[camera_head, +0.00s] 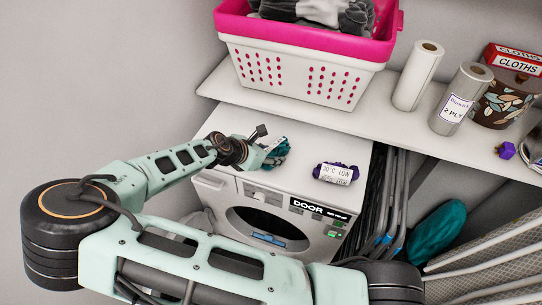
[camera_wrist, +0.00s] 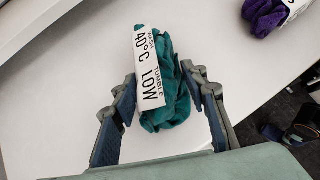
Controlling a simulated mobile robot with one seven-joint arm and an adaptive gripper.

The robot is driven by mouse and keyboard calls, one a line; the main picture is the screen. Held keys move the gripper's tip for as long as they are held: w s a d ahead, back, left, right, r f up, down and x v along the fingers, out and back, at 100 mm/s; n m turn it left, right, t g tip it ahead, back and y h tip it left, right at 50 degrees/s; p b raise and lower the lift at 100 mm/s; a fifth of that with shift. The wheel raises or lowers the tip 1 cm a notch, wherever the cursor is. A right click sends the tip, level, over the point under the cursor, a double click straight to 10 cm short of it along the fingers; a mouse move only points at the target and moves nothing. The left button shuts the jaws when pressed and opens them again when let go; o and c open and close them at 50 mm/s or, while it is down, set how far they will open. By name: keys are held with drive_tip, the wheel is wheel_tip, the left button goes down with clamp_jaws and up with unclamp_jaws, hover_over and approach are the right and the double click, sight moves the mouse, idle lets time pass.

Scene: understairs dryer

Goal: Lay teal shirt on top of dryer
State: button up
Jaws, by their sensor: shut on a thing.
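The teal shirt (camera_head: 277,153) is a small rolled bundle over the white dryer's top (camera_head: 225,125), left of its middle. In the wrist view the teal shirt (camera_wrist: 178,100) carries a white label reading 40°C tumble low. My gripper (camera_head: 262,150) is shut on it, with a finger on each side in the wrist view (camera_wrist: 165,95). Whether the bundle rests on the dryer or hangs just above it, I cannot tell. My gripper hides part of it in the head view.
A purple rolled cloth (camera_head: 337,173) with a 30°C low label lies on the dryer to the right. A shelf (camera_head: 385,122) behind holds a pink-and-white basket (camera_head: 300,70), paper rolls (camera_head: 418,75) and a cloths box (camera_head: 512,60). Folded racks (camera_head: 385,200) stand right of the dryer.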

drive_tip(key=o, duration=1.4)
drive_tip(key=shift+f, duration=0.15)
drive_tip(key=shift+c, duration=0.2)
drive_tip(key=shift+r, duration=0.25)
drive_tip(key=v, duration=1.2)
drive_tip(key=shift+f, duration=0.15)
